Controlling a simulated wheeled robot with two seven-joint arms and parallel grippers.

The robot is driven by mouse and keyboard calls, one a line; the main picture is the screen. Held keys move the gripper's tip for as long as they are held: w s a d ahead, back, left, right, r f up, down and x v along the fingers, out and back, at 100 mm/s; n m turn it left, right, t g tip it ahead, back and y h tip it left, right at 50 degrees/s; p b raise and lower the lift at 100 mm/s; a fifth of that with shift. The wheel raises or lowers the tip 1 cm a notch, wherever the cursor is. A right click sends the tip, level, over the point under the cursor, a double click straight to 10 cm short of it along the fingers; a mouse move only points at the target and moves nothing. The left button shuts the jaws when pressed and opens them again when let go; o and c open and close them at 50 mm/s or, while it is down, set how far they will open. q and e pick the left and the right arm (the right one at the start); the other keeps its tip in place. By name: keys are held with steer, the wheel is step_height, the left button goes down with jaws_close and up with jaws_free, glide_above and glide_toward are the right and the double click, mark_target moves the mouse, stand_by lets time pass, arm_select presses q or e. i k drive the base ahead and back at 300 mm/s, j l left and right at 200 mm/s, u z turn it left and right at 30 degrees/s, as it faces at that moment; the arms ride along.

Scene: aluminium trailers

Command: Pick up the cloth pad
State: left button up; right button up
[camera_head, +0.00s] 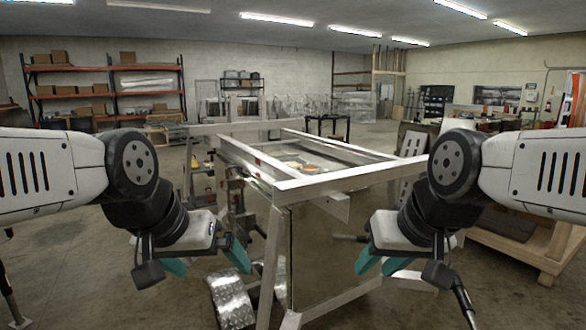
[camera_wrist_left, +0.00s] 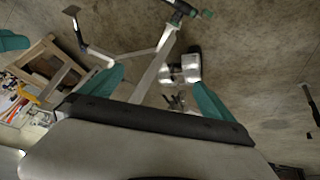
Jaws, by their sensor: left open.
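My left gripper (camera_head: 206,264) hangs to the left of the aluminium trailer frame (camera_head: 345,181), with its teal fingers apart and nothing between them. Its fingers also show in the left wrist view (camera_wrist_left: 160,92), over the floor. My right gripper (camera_head: 381,264) hangs in front of the trailer on the right, its teal fingers apart and empty. Small orange and pale items (camera_head: 292,164) lie inside the trailer frame, beyond both grippers. They are too small to tell whether one is the cloth pad; I cannot make the pad out for sure.
The trailer's front corner and rails stand between my arms. A wooden crate-like stand (camera_head: 520,240) is on the right. A shiny tread-plate fender (camera_head: 230,300) is low beside the trailer. Orange shelving (camera_head: 105,88) with boxes stands at the back left.

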mark_target(295, 164)
steer(key=i+j+u, duration=0.15)
steer(key=j+u, duration=0.25)
steer(key=i+j+u, duration=0.25)
steer(key=j+u, duration=0.15)
steer(key=j, duration=0.15)
steer(key=i+j+u, duration=0.3)
steer(key=u, duration=0.15)
steer(key=i+j+u, duration=0.4)
steer(key=i+j+z, duration=0.1)
steer(key=i+z, duration=0.35)
steer(key=i, duration=0.2)
steer(key=i+l+z, duration=0.15)
steer(key=z, duration=0.25)
steer(key=i+z, duration=0.6)
steer(key=z, duration=0.15)
steer(key=i+j+z, duration=0.15)
steer(key=z, duration=0.2)
steer(key=i+z, duration=0.45)
steer(key=i, duration=0.3)
